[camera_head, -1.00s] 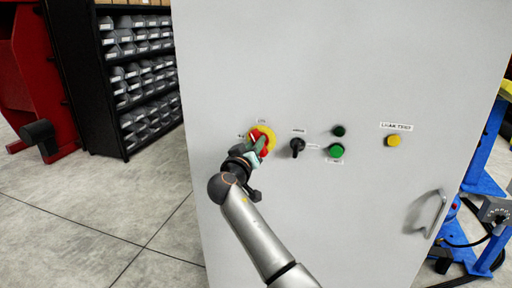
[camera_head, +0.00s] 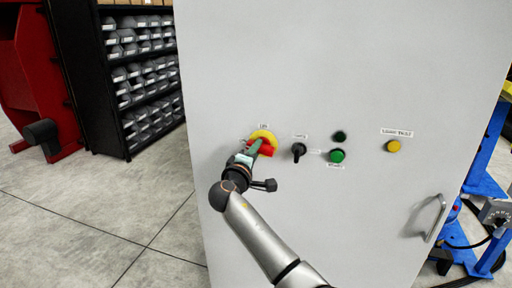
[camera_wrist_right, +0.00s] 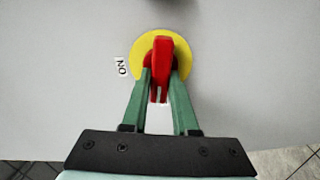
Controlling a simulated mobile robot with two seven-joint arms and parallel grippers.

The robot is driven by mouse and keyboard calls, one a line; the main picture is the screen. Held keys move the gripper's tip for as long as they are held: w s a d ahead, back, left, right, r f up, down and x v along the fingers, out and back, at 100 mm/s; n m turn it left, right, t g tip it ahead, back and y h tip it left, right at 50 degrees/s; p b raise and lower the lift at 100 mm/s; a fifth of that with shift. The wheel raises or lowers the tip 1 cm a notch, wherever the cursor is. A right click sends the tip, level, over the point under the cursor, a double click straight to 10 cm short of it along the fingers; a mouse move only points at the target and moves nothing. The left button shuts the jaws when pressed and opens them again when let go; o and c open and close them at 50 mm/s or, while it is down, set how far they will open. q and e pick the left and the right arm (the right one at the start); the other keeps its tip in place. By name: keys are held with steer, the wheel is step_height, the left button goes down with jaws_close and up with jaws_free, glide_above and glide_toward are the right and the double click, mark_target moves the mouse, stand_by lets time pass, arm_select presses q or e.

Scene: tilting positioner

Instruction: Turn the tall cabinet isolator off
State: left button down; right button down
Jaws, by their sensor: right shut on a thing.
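The tall grey cabinet (camera_head: 330,60) fills the middle of the head view. Its isolator has a red handle (camera_wrist_right: 161,62) on a round yellow plate (camera_head: 264,135). My right gripper (camera_head: 257,146) is at the isolator, its green fingers on either side of the red handle, shut on it. In the wrist view the handle stands upright in the picture between the fingers (camera_wrist_right: 160,76). An ON label (camera_wrist_right: 122,67) shows sideways, left of the plate. In the head view the gripper covers part of the handle. My left gripper is not in view.
Right of the isolator are a black selector switch (camera_head: 299,150), a green button (camera_head: 336,156), a dark green lamp (camera_head: 340,137) and a yellow button (camera_head: 393,146). A door handle (camera_head: 432,217) is lower right. Shelves with bins (camera_head: 140,80) stand left over clear floor.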

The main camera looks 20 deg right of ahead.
steer(key=shift+n+p, duration=0.3)
steer(key=shift+n, duration=0.8)
steer(key=c, duration=0.7)
jaws_free()
steer(key=shift+f, duration=0.1)
